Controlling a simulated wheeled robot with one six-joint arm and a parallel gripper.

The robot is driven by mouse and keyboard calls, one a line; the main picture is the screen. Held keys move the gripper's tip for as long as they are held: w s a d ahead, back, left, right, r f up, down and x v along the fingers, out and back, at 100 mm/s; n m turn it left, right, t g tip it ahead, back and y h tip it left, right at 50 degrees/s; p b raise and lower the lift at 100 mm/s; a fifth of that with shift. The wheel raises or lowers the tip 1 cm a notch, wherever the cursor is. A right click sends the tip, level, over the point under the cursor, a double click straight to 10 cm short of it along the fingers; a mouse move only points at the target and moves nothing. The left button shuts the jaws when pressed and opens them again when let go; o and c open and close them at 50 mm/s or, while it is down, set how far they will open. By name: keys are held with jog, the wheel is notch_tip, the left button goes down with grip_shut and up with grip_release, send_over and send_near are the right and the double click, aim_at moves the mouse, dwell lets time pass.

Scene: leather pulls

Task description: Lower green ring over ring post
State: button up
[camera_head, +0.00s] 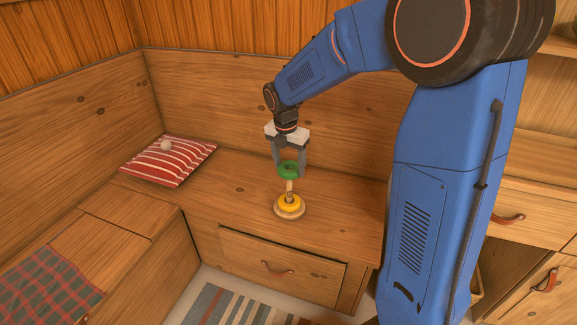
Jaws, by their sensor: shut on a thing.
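A green ring (289,176) is held between the fingers of my gripper (289,172), which points down. The ring is above the ring post (289,188), a pale wooden peg on a round wooden base (289,215). A yellow ring (289,204) sits low around the post on that base. The green ring is at or just above the top of the post; I cannot tell whether the post's tip is inside it. The base stands on the wooden bench top (240,190).
A red and white striped cushion (180,162) with a small pale ball (166,145) on it lies at the left. A wooden backrest (220,90) stands behind.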

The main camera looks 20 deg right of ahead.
aim_at(289, 186)
jog(key=shift+f, duration=4.6)
jog(key=shift+f, duration=0.15)
jog(key=shift+f, duration=1.4)
jog(key=o, duration=1.1)
jog(key=shift+o, duration=0.2)
jog(key=r, duration=0.5)
jog(key=s+a+r, duration=0.1)
jog(key=r, duration=1.1)
jog(key=shift+s+a+r, duration=0.15)
jog(key=shift+s+a, duration=0.05)
jog(key=shift+a, duration=0.1)
